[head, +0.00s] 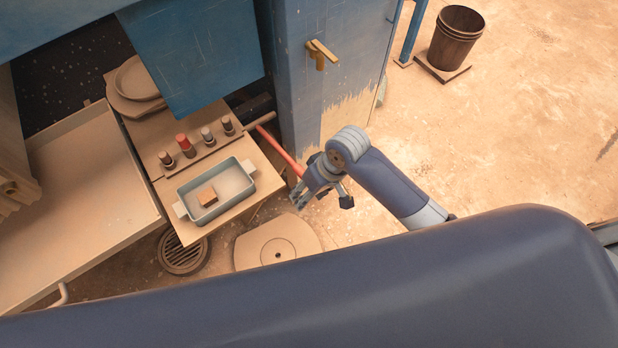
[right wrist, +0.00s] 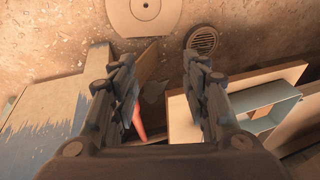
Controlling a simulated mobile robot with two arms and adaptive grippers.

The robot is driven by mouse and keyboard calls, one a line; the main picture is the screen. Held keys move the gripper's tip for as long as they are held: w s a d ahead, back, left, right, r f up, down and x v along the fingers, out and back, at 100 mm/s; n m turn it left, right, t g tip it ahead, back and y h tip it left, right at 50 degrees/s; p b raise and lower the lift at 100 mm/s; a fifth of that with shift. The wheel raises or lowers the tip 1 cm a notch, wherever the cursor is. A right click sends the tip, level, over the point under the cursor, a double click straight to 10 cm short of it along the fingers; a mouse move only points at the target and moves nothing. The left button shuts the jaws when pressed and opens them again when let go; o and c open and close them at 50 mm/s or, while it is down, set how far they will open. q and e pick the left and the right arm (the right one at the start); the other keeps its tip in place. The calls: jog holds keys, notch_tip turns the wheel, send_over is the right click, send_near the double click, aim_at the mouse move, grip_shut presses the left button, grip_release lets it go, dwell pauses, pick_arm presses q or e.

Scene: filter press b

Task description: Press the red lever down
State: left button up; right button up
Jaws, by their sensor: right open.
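The red lever (head: 280,147) slants down and to the right from beside the blue cabinet post in the head view. Its lower end is close to my right gripper (head: 322,194). In the right wrist view, part of the red lever (right wrist: 138,122) shows between the fingers of my right gripper (right wrist: 160,62), nearer the left finger. The gripper is open, with a wide gap and nothing clamped. I cannot tell whether a finger touches the lever. My left gripper is not in view.
A shelf (head: 206,232) left of the lever holds a blue tray (head: 249,172) with a small block inside. Several small bottles stand behind it. The blue post (head: 300,95) has a yellow handle (head: 320,53).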

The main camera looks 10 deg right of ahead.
jog(key=w+d+r+g+h, duration=0.1)
jog(key=w+d+r+g, duration=0.1)
jog(key=w+d+r, duration=0.35)
jog(key=x, duration=0.4)
jog(key=w+x, duration=0.1)
jog(key=x, duration=0.3)
jog(key=a+x, duration=0.1)
jog(key=x, duration=0.3)
jog(key=shift+w+a+p, duration=0.1)
jog(key=shift+w+p, duration=0.1)
jog(key=shift+p, duration=0.2)
grip_shut()
